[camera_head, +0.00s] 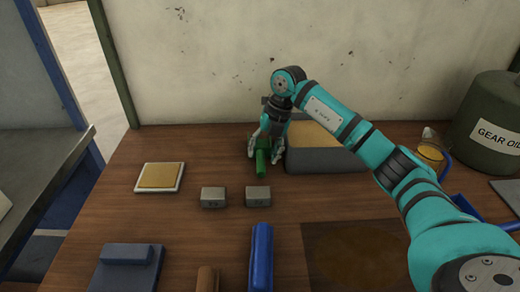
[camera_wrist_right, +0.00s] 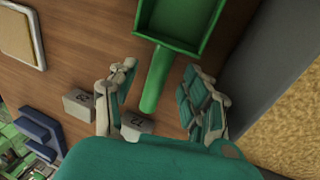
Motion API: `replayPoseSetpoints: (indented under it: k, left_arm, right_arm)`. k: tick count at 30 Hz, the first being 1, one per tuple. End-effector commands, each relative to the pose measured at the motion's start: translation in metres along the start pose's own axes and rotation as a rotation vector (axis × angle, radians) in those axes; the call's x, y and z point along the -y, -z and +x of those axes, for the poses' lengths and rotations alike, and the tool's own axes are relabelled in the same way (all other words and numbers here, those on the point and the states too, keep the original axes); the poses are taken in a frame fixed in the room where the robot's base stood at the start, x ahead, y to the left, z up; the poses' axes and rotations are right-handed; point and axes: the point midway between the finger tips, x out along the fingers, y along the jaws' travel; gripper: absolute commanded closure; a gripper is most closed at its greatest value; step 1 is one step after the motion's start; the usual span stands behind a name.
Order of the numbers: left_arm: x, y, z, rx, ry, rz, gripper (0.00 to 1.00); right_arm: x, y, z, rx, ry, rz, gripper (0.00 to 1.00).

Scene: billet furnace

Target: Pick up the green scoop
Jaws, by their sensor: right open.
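The green scoop (camera_head: 262,160) lies on the wooden table against the left side of a grey bin, and my right gripper partly hides it in the head view. In the right wrist view its square pan is at the top and its handle (camera_wrist_right: 157,82) points down between the fingers. My right gripper (camera_head: 265,147) points down over the scoop. Its fingers (camera_wrist_right: 160,95) are open, one on each side of the handle, with a gap to each. My left gripper is in neither view.
The grey bin (camera_head: 325,160) holds yellow grainy material. Two grey metal blocks (camera_head: 213,197) (camera_head: 258,196) stand in front of the scoop. A white-rimmed tray (camera_head: 140,190) lies left. A blue bar (camera_head: 262,255) lies at the front; a gear oil drum (camera_head: 490,125) stands right.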

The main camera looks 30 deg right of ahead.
Motion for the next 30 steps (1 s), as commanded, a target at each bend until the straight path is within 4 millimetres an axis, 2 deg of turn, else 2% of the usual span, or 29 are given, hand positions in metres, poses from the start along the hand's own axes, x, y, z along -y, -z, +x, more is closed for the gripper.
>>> replayPoseSetpoints:
  k: [5,13,24,30]
  left_arm:
    - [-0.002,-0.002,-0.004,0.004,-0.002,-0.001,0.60]
    - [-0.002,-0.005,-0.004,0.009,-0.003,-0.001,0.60]
    - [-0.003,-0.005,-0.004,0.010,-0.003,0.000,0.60]
    - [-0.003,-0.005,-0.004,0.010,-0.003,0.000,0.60]
  right_arm:
    - [-0.001,0.001,0.021,0.000,-0.001,0.000,0.51]
    - [0.000,0.000,0.024,0.002,-0.001,0.000,0.51]
    - [-0.001,0.000,0.023,0.001,-0.001,0.000,0.99]
    - [-0.001,0.000,0.023,0.002,-0.002,0.000,1.00]
